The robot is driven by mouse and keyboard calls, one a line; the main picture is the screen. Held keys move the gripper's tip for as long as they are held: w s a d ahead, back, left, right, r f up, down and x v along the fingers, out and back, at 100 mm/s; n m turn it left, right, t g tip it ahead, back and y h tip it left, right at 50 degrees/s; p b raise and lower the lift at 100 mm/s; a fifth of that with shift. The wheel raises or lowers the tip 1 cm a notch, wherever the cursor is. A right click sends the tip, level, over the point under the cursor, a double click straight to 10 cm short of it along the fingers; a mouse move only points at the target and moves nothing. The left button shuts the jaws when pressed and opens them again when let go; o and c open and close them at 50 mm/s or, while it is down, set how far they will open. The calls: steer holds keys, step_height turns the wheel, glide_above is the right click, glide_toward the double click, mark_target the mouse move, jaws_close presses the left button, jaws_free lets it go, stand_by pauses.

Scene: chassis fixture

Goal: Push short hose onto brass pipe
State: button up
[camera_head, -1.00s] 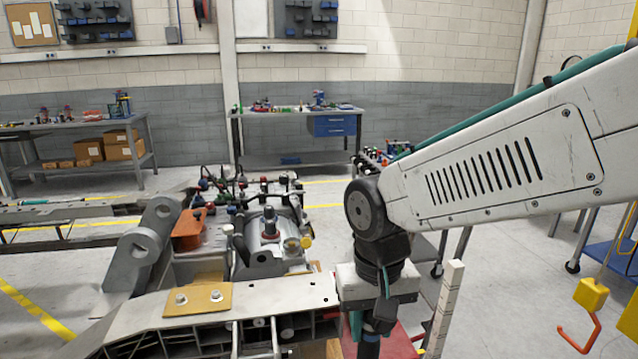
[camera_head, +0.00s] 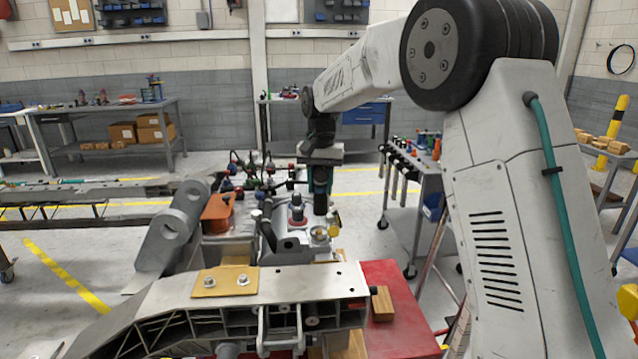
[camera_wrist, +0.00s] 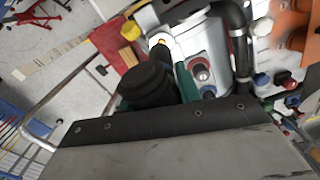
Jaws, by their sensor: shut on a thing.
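My gripper (camera_head: 320,189) hangs pointing down over the far part of the chassis fixture (camera_head: 290,283). It is shut on a dark upright piece, which I take for the short hose (camera_head: 320,204).
A grey machine housing with a dark hose (camera_head: 265,232) and an orange block (camera_head: 217,212) stand close left of my gripper. A red surface (camera_head: 395,305) with a wooden block (camera_head: 382,303) is at front right. A tool cart (camera_head: 415,165) stands to the right.

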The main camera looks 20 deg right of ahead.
mark_target(319, 206)
steer(key=shift+w+f, duration=0.3)
steer(key=shift+w, duration=0.1)
steer(key=shift+s+f, duration=0.15)
steer(key=shift+f, duration=1.75)
steer(key=shift+f, duration=0.15)
steer(key=shift+f, duration=1.2)
steer(key=shift+f, duration=0.55)
steer(key=o, duration=1.3)
steer(key=shift+c, duration=0.2)
steer(key=shift+r, duration=3.05)
